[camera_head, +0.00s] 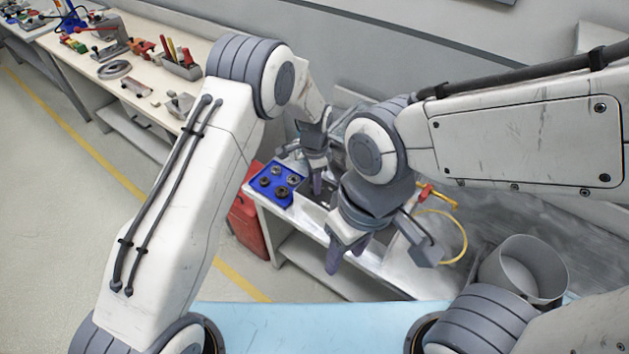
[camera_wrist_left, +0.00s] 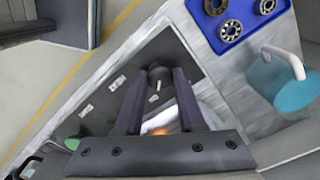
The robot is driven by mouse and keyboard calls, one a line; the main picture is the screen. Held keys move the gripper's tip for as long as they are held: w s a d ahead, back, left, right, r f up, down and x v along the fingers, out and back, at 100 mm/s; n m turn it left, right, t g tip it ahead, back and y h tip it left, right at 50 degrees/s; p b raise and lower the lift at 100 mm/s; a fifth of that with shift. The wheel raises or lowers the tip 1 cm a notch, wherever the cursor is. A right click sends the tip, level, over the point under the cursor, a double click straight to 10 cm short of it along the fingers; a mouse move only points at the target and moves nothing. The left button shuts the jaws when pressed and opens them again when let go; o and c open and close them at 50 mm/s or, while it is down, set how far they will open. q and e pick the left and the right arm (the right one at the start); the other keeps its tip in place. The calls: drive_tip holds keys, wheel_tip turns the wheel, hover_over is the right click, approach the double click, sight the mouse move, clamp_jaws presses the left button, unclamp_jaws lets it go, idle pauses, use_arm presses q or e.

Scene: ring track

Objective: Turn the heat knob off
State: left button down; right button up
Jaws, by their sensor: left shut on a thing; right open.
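The dark, round-topped heat knob (camera_wrist_left: 159,75) stands on a dark panel (camera_wrist_left: 112,92) with small white labels in the left wrist view. My left gripper (camera_head: 316,186) reaches down over a grey box (camera_head: 309,213) on the bench in the head view. Its two purple-grey fingers are shut on the knob, one on each side. An orange glow (camera_wrist_left: 158,131) shows between the fingers, below the knob in the picture. The knob is hidden in the head view, and its setting cannot be read. My right gripper (camera_head: 349,254) is open and empty, in front of the bench.
A blue tray (camera_head: 262,192) with several metal rings lies left of the box. A teal vessel with a white handle (camera_wrist_left: 291,88) is at the right in the left wrist view. A red can (camera_head: 248,228) stands beside the bench. A grey bucket (camera_head: 523,270) is at the lower right.

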use_arm(q)
drive_tip(key=shift+n, duration=0.3)
drive_tip(key=shift+n+b, duration=0.55)
drive_tip(key=shift+n, duration=0.45)
drive_tip(key=n+b, duration=0.1)
drive_tip(key=n, duration=0.2)
drive_tip(key=shift+n, duration=0.4)
drive_tip(key=n, duration=0.3)
drive_tip(key=shift+w+b, duration=0.1)
drive_tip(key=shift+b, duration=0.25)
drive_tip(key=shift+r+n, duration=0.1)
drive_tip(key=shift+n, duration=2)
drive_tip(key=c, duration=0.5)
unclamp_jaws()
drive_tip(key=shift+b, duration=0.3)
